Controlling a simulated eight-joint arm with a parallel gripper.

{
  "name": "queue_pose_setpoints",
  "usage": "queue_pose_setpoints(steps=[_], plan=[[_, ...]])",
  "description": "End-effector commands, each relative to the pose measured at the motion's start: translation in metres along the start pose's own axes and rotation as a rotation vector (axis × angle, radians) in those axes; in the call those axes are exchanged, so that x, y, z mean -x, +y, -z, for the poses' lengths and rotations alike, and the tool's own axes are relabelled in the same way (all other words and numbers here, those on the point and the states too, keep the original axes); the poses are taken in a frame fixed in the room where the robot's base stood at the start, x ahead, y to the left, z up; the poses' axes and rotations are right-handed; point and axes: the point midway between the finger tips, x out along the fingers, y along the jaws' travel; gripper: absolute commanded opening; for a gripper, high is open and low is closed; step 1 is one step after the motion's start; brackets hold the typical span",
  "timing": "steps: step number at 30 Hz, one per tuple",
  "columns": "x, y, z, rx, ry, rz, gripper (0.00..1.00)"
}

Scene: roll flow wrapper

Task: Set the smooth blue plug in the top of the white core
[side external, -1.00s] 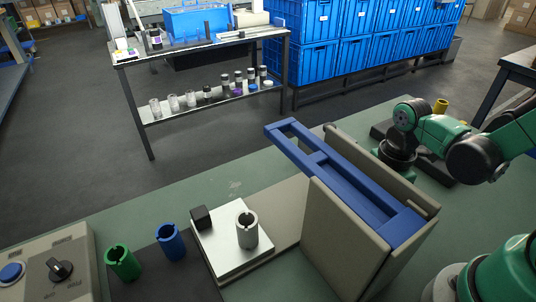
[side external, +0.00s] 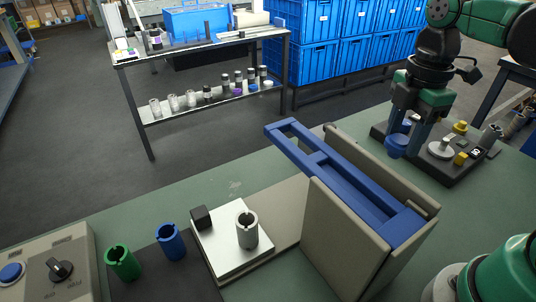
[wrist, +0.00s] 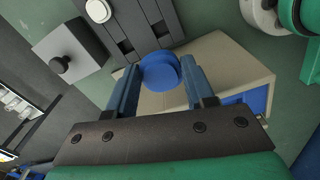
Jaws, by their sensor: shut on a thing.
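The smooth blue plug (side external: 397,147) is held between the fingers of my gripper (side external: 404,142), above the dark parts tray at the right. In the wrist view the plug (wrist: 160,72) shows as a round blue disc between the two fingertips. The white core (side external: 247,232) stands upright on a pale metal plate (side external: 228,258), with an open top and a notch in its rim. It is far to the left of my gripper, across the blue-railed machine. I cannot pick out the white core in the wrist view.
The beige machine with a blue rail frame (side external: 350,185) stands between my gripper and the plate. Green (side external: 122,262) and blue (side external: 172,242) cores stand at left. The dark tray (side external: 440,170) holds yellow and grey parts.

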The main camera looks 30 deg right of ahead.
Motion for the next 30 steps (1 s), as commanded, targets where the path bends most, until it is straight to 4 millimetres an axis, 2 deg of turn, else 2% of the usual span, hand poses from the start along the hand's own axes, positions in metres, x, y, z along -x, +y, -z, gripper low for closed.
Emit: queue_pose_setpoints(steps=[3,6,11,14,17,20,22,27,30], plan=[[0.025,0.000,0.000,0.000,0.000,0.000,0.00],[0.041,0.000,0.000,0.000,0.000,0.000,0.00],[0.057,0.001,0.001,0.002,0.000,0.000,0.00],[0.060,0.005,0.010,0.030,0.000,0.000,0.00],[0.058,0.016,0.034,0.094,0.000,0.000,0.00],[0.051,0.027,0.074,0.190,0.000,0.000,0.00],[0.043,0.031,0.108,0.264,0.000,0.000,0.00],[0.022,0.023,0.181,0.411,0.001,0.000,0.00],[0.012,0.013,0.211,0.469,0.001,0.000,0.00]])
